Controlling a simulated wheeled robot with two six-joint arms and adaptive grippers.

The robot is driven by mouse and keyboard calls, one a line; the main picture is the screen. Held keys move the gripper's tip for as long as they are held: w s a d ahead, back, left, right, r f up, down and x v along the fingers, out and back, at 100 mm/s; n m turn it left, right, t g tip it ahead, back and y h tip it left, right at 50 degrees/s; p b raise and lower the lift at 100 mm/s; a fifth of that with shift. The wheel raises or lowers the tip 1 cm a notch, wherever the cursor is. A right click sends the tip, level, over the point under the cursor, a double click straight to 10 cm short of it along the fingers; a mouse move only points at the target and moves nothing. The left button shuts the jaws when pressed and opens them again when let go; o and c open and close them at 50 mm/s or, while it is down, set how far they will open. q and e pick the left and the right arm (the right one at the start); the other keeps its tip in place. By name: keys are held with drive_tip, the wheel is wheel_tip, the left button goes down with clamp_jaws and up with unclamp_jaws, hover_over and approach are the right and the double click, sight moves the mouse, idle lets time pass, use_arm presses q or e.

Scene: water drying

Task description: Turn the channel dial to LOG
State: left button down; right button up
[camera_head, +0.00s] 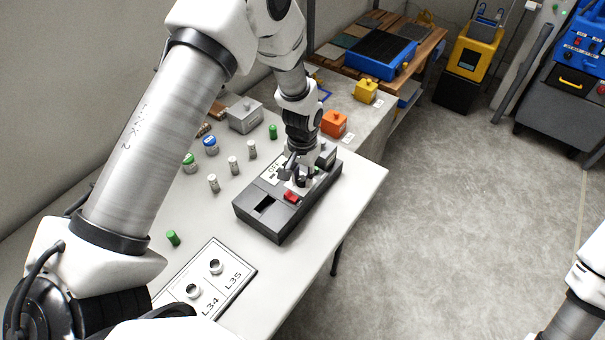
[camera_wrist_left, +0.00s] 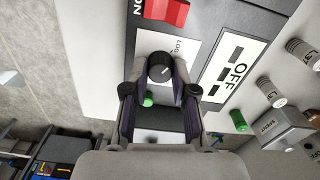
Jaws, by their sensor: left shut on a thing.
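The grey instrument box (camera_head: 262,222) stands on the white table. My left gripper (camera_head: 299,180) reaches down onto its top from above and hides the dial in the head view. In the left wrist view, the black round channel dial (camera_wrist_left: 160,67) sits between the two fingertips of my left gripper (camera_wrist_left: 160,76), which is shut on it. A light pointer line shows on the dial. A white plate with the print LOG (camera_wrist_left: 180,46) lies just beyond; the exact alignment of pointer and print is too small to tell. My right gripper is out of view.
A red switch (camera_wrist_left: 166,11) marked ON lies close to the dial, and a green button (camera_wrist_left: 148,100) is on the near side. Several vials stand left of the box. A white board (camera_head: 232,262) marked L34 and L35 lies in front. An orange block (camera_head: 335,122) is behind.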

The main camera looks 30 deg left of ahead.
sight(302, 178)
use_arm(q)
drive_tip(key=shift+s+f, duration=0.2)
drive_tip(key=c, duration=0.9)
unclamp_jaws()
drive_tip(key=shift+c, duration=0.2)
drive_tip(key=shift+w+r, duration=0.1)
drive_tip(key=shift+w, duration=0.05)
drive_tip(key=shift+r, duration=0.25)
wheel_tip(302, 178, up, 12)
drive_tip(key=shift+f, duration=0.25)
